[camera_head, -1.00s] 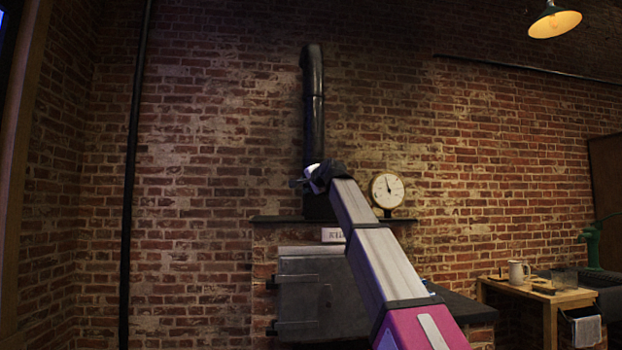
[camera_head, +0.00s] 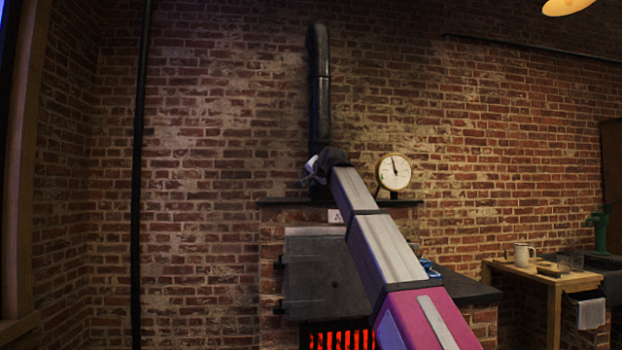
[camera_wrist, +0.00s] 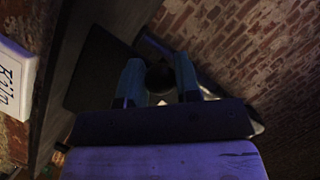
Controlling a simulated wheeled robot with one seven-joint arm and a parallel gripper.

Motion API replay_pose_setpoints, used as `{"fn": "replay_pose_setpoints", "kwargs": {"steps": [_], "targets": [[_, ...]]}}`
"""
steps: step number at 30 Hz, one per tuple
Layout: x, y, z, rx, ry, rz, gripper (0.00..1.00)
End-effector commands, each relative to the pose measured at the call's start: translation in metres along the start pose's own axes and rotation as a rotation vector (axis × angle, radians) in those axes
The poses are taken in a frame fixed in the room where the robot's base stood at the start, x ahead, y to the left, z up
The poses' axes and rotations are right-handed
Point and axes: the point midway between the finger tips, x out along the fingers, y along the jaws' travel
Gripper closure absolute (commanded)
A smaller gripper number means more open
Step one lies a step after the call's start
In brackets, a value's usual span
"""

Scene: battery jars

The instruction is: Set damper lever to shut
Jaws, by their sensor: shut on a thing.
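A dark round knob (camera_wrist: 160,78), apparently the end of the damper lever, sits between the two blue fingers of my gripper (camera_wrist: 159,82) in the wrist view. My gripper is shut on it. In the head view my gripper (camera_head: 309,176) is at the foot of the black stovepipe (camera_head: 319,95), just above the dark shelf. The lever itself cannot be made out there, and its setting cannot be read.
A white Kiln sign (camera_wrist: 14,82) is at the left in the wrist view. In the head view, a round gauge (camera_head: 394,172) stands right of my arm. Below are a grey kiln door (camera_head: 318,270) and a glowing red grate (camera_head: 335,340). A wooden table (camera_head: 540,277) is at right.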

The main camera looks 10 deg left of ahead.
Motion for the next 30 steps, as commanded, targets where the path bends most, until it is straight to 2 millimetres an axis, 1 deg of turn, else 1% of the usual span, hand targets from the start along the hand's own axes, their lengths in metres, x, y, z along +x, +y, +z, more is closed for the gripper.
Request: {"fn": "replay_pose_setpoints", "kwargs": {"steps": [4,5,6,7,16,20,23,26,30], "targets": [[0.001,0.002,-0.002,-0.007,0.004,0.004,1.0],[0.002,0.002,-0.002,-0.007,0.004,0.005,0.6],[0.001,0.002,-0.002,-0.006,0.003,0.005,0.47],[0.001,0.002,-0.002,-0.006,0.003,0.004,0.44],[0.0,0.001,0.0,-0.002,0.001,0.002,0.44],[-0.007,0.001,0.0,-0.001,0.001,0.002,0.44],[-0.017,0.002,0.001,-0.001,0.0,0.002,0.44],[-0.032,0.002,0.001,-0.001,0.001,0.001,0.44],[-0.058,0.002,0.002,-0.002,0.002,0.002,0.44]]}}
